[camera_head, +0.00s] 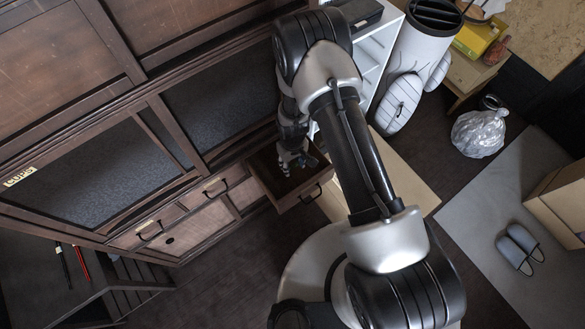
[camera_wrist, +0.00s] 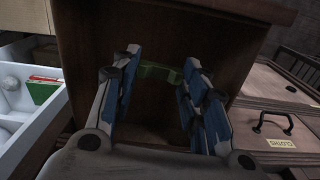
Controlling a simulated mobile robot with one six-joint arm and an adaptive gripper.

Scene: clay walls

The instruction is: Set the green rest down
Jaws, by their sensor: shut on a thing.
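The green rest (camera_wrist: 160,73) shows in the wrist view as a small dark green piece between the fingertips. My gripper (camera_wrist: 163,66), with blue-padded fingers, is shut on it; the gripper also shows in the head view (camera_head: 290,160). In the head view it points down over an open wooden drawer (camera_head: 301,199), with its fingertips at or inside the drawer. I cannot tell whether the rest touches the drawer bottom. In the head view I cannot make out the rest.
A wooden cabinet (camera_head: 135,150) with closed drawers stands left of the open drawer; one drawer front in the wrist view has a CLOTHS label (camera_wrist: 281,143). A white shelf unit (camera_head: 377,45) stands close to the right. Slippers (camera_head: 520,249) lie on a grey mat.

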